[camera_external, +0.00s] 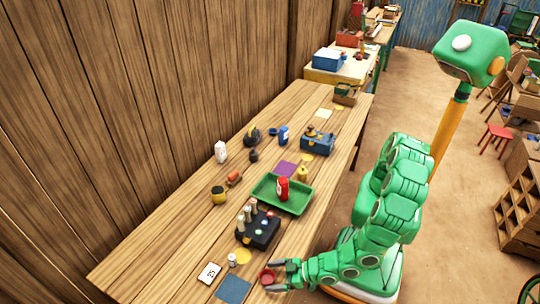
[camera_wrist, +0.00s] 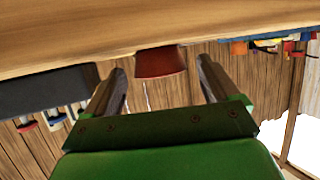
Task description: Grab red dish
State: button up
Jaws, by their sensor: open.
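The red dish (camera_external: 267,276) is a small round dish on the near part of the wooden table, close to its right edge. In the wrist view the dish (camera_wrist: 160,62) appears between and slightly beyond my fingertips, with the picture upside down. My gripper (camera_external: 273,275) is open, low at the table's edge, with one finger on each side of the dish's near side. In the wrist view my gripper (camera_wrist: 162,72) shows gaps between both fingers and the dish.
A black block with pegs (camera_external: 262,237) stands farther up the table; it also shows in the wrist view (camera_wrist: 45,92). A blue mat (camera_external: 233,289), a "25" card (camera_external: 209,273) and a yellow disc (camera_external: 242,256) lie left of the dish. A green tray (camera_external: 298,207) lies beyond.

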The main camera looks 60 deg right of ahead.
jog(key=shift+x, duration=1.35)
jog(key=shift+a, duration=0.1)
jog(key=c, duration=1.1)
jog(key=shift+r, duration=0.1)
